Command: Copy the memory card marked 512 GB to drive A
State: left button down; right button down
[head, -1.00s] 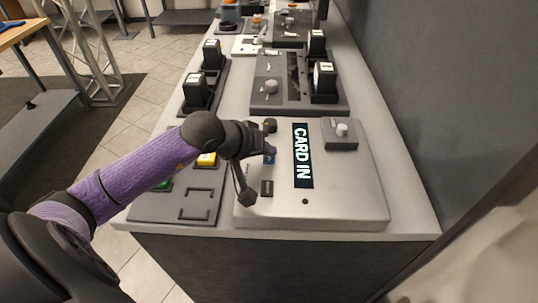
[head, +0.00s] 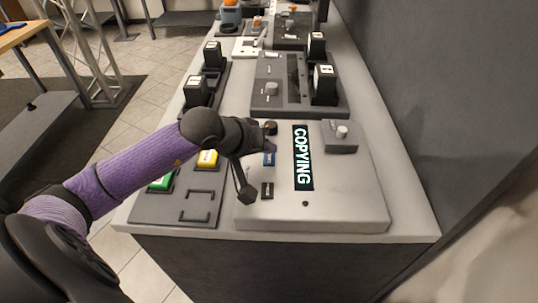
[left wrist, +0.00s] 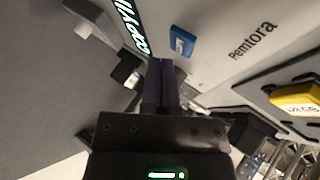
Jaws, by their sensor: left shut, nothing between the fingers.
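The pale grey copier (head: 345,190) has a display (head: 303,157) reading COPYING. A blue card (head: 270,159) sits in its top; it also shows in the left wrist view (left wrist: 182,40). Its marking is unreadable. A yellow card (head: 208,159) and a green card (head: 160,184) lie in the dark tray (head: 175,209) at left. The yellow card's label (left wrist: 298,100) is hard to read. Black drives with white labels stand behind, two at right (head: 324,86); their letters are unreadable. My left gripper (head: 268,146) is shut and empty, just above the copier beyond the blue card. My right gripper is out of view.
A small grey box with a pale knob (head: 341,133) sits on the copier's far right corner. A dark grey unit (head: 285,95) stands behind. A wall (head: 410,100) rises along the right. The tray's front slot is empty.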

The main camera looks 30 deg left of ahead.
aim_at(266, 160)
pick_arm(q)
jog(key=shift+r+p, duration=1.45)
jog(key=shift+r, duration=1.15)
jog(key=shift+f, duration=0.1)
